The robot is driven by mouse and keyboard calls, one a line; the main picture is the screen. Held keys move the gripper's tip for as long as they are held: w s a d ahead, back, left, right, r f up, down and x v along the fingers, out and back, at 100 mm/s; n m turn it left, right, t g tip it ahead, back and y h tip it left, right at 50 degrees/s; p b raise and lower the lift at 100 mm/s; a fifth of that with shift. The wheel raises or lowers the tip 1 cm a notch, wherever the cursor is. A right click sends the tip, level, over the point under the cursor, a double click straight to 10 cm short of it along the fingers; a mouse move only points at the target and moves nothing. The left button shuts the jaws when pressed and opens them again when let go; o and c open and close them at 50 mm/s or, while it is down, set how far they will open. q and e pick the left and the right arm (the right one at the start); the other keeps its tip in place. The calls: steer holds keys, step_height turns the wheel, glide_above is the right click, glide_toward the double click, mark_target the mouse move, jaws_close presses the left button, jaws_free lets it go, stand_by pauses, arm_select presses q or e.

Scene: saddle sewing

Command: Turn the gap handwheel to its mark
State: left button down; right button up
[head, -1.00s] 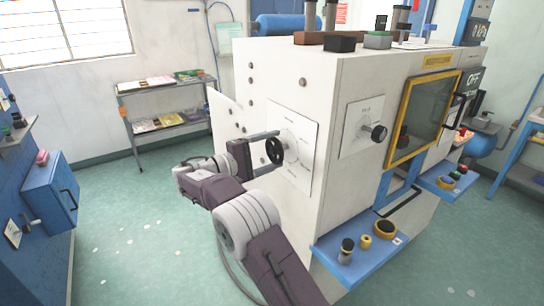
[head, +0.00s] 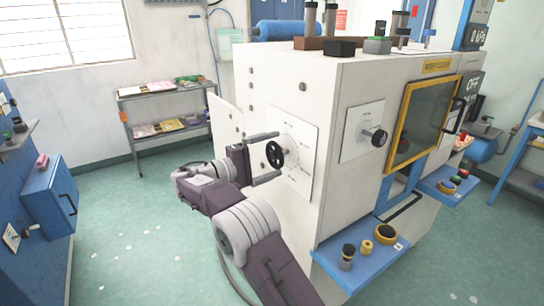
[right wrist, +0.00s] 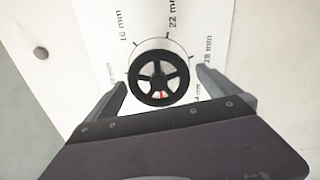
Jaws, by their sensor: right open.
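The gap handwheel (head: 274,153) is a black spoked wheel on a white dial plate (head: 304,137) on the left face of the white machine. In the right wrist view the handwheel (right wrist: 159,77) shows a small red mark at its lower rim, and the plate (right wrist: 95,35) carries ticks with labels including 22 mm and 28 mm. My right gripper (head: 278,157) is open, with one finger above and one below the wheel in the head view. In the right wrist view its fingers (right wrist: 162,82) stand on either side of the wheel, apart from it. My left gripper is out of view.
A second black knob (head: 379,137) sits on another dial plate beside the yellow-framed window (head: 423,118). A blue shelf (head: 350,265) with several small round parts juts out below. A grey rack (head: 165,115) stands at the back left.

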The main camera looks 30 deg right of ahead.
steer(key=a, duration=0.9)
steer(key=shift+s+p, duration=0.35)
